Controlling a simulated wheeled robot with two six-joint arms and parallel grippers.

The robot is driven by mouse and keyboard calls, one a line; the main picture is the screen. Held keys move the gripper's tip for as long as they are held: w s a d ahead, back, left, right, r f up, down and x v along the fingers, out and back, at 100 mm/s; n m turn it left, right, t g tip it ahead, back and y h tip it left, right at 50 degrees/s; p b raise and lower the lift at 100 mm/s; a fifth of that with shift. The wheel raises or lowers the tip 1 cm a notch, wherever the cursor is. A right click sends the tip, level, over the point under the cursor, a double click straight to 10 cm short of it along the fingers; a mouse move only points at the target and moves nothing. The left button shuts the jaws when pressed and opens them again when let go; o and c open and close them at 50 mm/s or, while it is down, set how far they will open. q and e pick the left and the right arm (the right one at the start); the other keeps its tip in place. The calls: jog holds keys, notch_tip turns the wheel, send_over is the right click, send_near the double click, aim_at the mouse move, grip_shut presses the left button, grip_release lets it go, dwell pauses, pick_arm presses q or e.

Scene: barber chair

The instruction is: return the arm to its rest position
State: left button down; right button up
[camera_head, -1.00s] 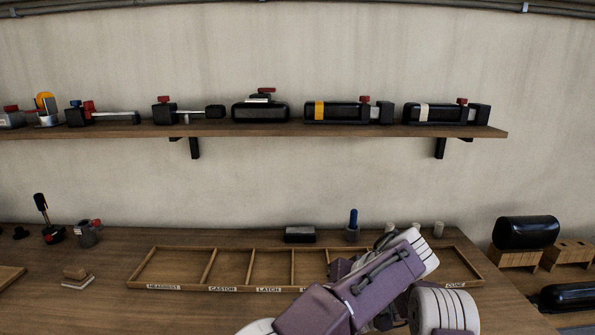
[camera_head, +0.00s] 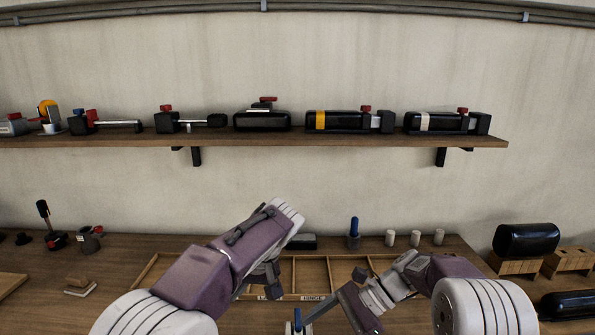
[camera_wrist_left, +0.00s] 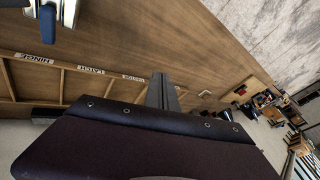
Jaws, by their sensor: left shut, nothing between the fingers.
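Purple and white links of mine fill the lower part of the head view and hide much of the tray.
The wooden tray (camera_head: 143,274) with labelled compartments lies on the bench, partly hidden behind my arm links. A blue-topped holder (camera_head: 354,234) and several small white cylinders stand behind it. The shelf (camera_head: 300,139) above carries several clamp-like parts. A black roll (camera_head: 526,238) rests at right.

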pick_arm(q)
jog(key=s+a+f+g+h+p, duration=0.1)
jog(key=s+a+f+h, duration=0.1)
jog(key=s+a+f, duration=0.4)
jog(key=s+a+f+g+h, duration=0.1)
jog(key=s+f+g, duration=0.15)
jog(key=s, duration=0.45)
pick_arm(e)
jog(key=s+d+f+n+h, duration=0.2)
jog(key=s+d+n+h, duration=0.1)
jog(key=s, duration=0.3)
jog(key=s+d+f+n+h, duration=0.2)
jog(key=s+n+h, duration=0.1)
jog(key=s, duration=0.3)
pick_arm(q)
jog(key=s+d+f+m+t+h, duration=0.2)
jog(key=s+f, duration=0.3)
jog(key=f, duration=0.3)
jog(key=shift+d+f+m+h, duration=0.25)
jog(key=shift+d+m+h, duration=0.15)
jog(key=shift+d+m, duration=0.3)
pick_arm(e)
jog(key=s+d+f+n+t+h, duration=0.1)
jog(key=d+f+n+t+h, duration=0.2)
jog(key=d+n, duration=0.4)
notch_tip(320, 180, down, 2)
jog(key=shift+d+f+n+h, duration=0.1)
jog(key=shift+d+n+h, duration=0.2)
jog(key=shift+d+h, duration=0.25)
